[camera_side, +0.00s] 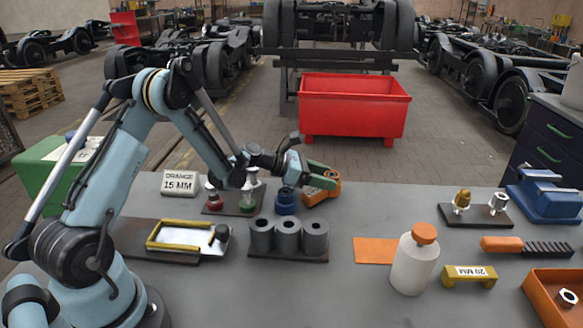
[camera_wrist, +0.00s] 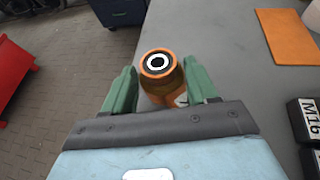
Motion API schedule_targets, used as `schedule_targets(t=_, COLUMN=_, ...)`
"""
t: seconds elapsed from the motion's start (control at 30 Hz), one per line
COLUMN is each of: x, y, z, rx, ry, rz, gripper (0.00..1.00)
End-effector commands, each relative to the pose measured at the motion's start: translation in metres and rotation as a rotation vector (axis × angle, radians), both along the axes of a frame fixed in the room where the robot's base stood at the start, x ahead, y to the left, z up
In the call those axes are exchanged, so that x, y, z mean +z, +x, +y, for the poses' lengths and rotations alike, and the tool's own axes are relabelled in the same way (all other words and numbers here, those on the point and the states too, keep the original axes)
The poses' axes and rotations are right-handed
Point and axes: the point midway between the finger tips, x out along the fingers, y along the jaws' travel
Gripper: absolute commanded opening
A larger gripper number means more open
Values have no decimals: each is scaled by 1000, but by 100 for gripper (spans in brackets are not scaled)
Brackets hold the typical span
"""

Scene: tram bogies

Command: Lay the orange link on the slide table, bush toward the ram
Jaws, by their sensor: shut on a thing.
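The orange link (camera_side: 333,186) is at the far edge of the bench, between the green fingers of my gripper (camera_side: 319,176). In the wrist view, the link (camera_wrist: 160,82) sits between both fingertips of my gripper (camera_wrist: 160,66), its round dark-and-white bush facing the camera. My gripper is shut on the link; the rest of the link is mostly hidden. I cannot tell whether it touches the bench. A silver plate with yellow rails (camera_side: 177,231), seemingly the slide table, lies at the left on a dark base. A dark round part, possibly the ram (camera_side: 222,232), is at its right end.
A blue part (camera_side: 287,203) stands close beside the link. A rack of three grey cylinders (camera_side: 288,236) stands in front. A stand with red and green parts (camera_side: 236,197) lies between the link and the rails. A white bottle (camera_side: 412,265) and orange sheet (camera_side: 374,250) are right.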

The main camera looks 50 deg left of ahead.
Motion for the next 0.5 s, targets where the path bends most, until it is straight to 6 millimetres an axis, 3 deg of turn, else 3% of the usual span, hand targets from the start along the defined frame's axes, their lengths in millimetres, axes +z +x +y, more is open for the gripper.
schedule_targets(t=0.5, x=-9, y=0, z=0, rx=0, ry=-2, rz=-1, gripper=0)
